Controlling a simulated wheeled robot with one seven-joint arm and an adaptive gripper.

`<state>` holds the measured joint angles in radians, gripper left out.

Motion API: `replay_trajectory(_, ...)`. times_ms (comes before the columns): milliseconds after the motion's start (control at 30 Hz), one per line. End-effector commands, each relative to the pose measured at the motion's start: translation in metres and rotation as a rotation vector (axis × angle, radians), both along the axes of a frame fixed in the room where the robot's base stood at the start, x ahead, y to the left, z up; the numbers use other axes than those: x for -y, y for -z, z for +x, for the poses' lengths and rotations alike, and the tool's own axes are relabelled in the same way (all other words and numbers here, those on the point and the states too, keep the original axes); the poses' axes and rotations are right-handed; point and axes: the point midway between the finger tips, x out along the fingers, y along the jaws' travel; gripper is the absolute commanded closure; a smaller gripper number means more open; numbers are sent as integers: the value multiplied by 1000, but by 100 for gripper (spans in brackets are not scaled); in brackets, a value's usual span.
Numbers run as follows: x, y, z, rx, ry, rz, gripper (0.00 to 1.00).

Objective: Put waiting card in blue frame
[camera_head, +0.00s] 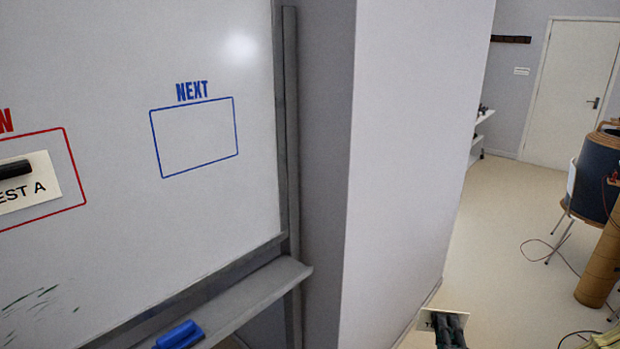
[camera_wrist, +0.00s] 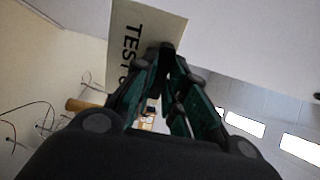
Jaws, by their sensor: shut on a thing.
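The blue frame (camera_head: 152,140) is drawn on the whiteboard under the blue word NEXT, and its inside is empty. My gripper (camera_head: 447,320) is low in the head view, to the right of and below the board, apart from it. It is shut on a cream card, whose edge (camera_head: 425,319) shows beside the fingers.
A grey tray (camera_head: 255,295) runs below the whiteboard (camera_head: 200,45), with a blue eraser (camera_head: 180,335) on it. A white wall corner (camera_head: 410,130) stands right of the board. At the right are a chair (camera_head: 570,190), a brown roll (camera_head: 603,265) and floor cables (camera_head: 535,248).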

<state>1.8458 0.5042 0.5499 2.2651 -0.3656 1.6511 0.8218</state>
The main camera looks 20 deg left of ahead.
Motion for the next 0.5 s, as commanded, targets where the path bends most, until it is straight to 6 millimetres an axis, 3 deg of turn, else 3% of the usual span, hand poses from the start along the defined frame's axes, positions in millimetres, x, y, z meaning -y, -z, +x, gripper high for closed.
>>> replay_trajectory(33,-19,-24,7,6,-38,0,100)
replay_trajectory(300,-103,-111,26,6,-226,-2,100)
replay_trajectory(500,-163,-176,27,6,-364,-2,100)
